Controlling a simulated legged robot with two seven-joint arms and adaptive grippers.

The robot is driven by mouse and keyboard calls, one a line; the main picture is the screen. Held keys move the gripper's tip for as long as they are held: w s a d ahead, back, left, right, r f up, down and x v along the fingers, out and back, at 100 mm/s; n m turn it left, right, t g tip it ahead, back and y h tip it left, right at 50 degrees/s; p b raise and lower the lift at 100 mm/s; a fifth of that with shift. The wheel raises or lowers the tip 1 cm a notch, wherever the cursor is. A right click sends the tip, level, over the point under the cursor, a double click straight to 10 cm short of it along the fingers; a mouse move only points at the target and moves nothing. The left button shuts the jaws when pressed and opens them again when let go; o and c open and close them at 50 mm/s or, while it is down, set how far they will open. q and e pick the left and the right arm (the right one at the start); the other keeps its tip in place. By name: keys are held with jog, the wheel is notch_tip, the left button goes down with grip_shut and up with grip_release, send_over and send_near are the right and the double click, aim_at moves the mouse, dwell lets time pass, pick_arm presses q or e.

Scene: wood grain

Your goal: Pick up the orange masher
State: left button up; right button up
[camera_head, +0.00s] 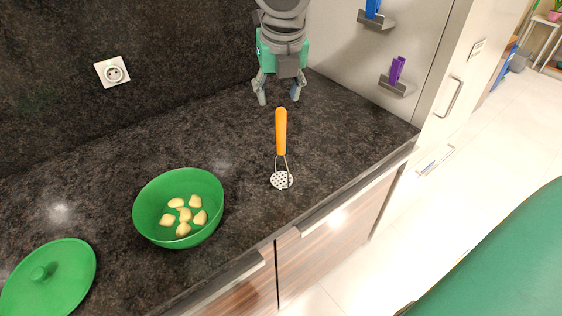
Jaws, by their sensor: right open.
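The orange masher (281,132) lies on the dark countertop. Its orange handle points to the back and its perforated metal head (282,180) points to the front. My right gripper (279,99) comes in from the top, with its two fingers spread apart and nothing between them. The fingertips are just behind the end of the orange handle, one to each side of its line. I cannot tell their exact height above the counter. My left gripper is not in view.
A green bowl (146,206) with several yellowish pieces stands left of the masher. A green lid (62,272) lies at the lower left. Small holders with a purple item (397,70) and a blue item (373,8) are on the right panel. Counter around the masher is clear.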

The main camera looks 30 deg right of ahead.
jog(key=x, duration=1.2)
jog(key=shift+w+b, duration=0.25)
jog(key=shift+b, duration=0.1)
jog(key=shift+s+a+r, duration=0.2)
jog(key=shift+r, duration=0.05)
jog(key=c, duration=0.4)
jog(key=shift+s+d, duration=0.15)
jog(key=shift+d, duration=0.15)
grip_shut()
jog(key=shift+d+f, duration=0.2)
jog(key=shift+d, duration=0.85)
jog(key=shift+a+r, duration=0.15)
jog(key=shift+r, duration=0.1)
notch_tip(320, 180, up, 9)
jog(key=p, duration=0.1)
send_over(284, 125)
jog(key=w, duration=0.2)
jog(key=shift+r, duration=0.35)
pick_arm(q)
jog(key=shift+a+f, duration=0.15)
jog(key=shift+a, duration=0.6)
pick_arm(e)
jog(key=shift+a, duration=0.15)
